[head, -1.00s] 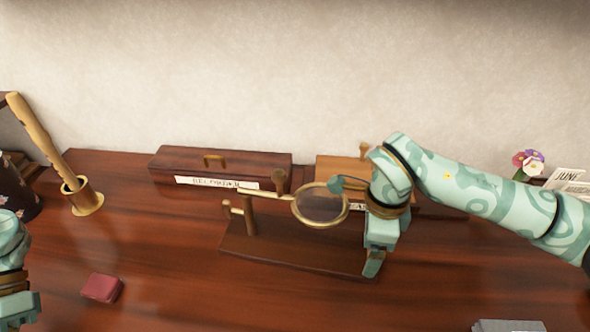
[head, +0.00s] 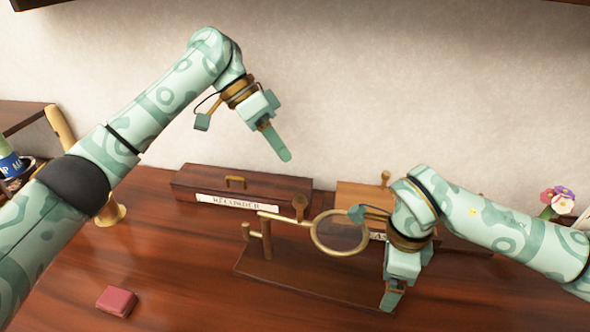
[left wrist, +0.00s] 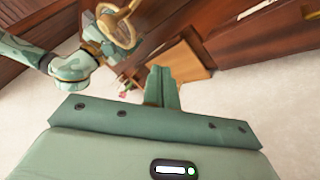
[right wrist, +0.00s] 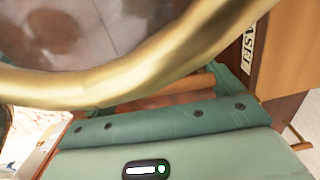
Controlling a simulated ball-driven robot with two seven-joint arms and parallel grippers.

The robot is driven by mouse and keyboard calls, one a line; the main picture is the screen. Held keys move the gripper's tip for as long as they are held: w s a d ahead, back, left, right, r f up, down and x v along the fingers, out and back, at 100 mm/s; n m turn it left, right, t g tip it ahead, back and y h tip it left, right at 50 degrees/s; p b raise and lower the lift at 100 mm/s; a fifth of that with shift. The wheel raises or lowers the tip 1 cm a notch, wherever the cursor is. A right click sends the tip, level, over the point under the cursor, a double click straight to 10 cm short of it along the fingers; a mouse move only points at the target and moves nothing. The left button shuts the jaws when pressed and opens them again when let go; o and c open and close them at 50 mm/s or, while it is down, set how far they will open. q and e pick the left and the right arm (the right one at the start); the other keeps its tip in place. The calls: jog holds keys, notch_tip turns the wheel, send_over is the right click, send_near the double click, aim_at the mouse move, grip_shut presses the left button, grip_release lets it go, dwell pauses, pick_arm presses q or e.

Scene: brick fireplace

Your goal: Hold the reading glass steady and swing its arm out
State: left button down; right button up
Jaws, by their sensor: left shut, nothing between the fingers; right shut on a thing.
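The reading glass (head: 341,240) has a round lens in a brass ring on a brass arm (head: 285,219). A post (head: 266,237) on a long dark wooden base (head: 290,268) carries the arm. My right gripper (head: 390,300) is low at the base's right end, shut on the base; its fingertips are partly hidden. In the right wrist view the brass ring (right wrist: 130,84) fills the foreground and covers part of the grip. My left gripper (head: 285,156) is shut and empty, above and behind the glass. The left wrist view shows its fingers (left wrist: 163,74) together and the ring (left wrist: 117,30) well apart.
A dark box labelled RECORDER (head: 255,190) and a lighter wooden box (head: 360,195) stand behind the glass. A small red block (head: 116,301) lies at front left. Flowers (head: 556,202) stand at far right. The table front is mostly clear.

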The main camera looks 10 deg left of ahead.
pick_arm(q)
jog(key=s+d+f, duration=0.4)
jog(key=d+f, duration=0.3)
jog(key=shift+s+d+f, duration=0.15)
jog(key=shift+d, duration=0.2)
jog(key=shift+s, duration=0.1)
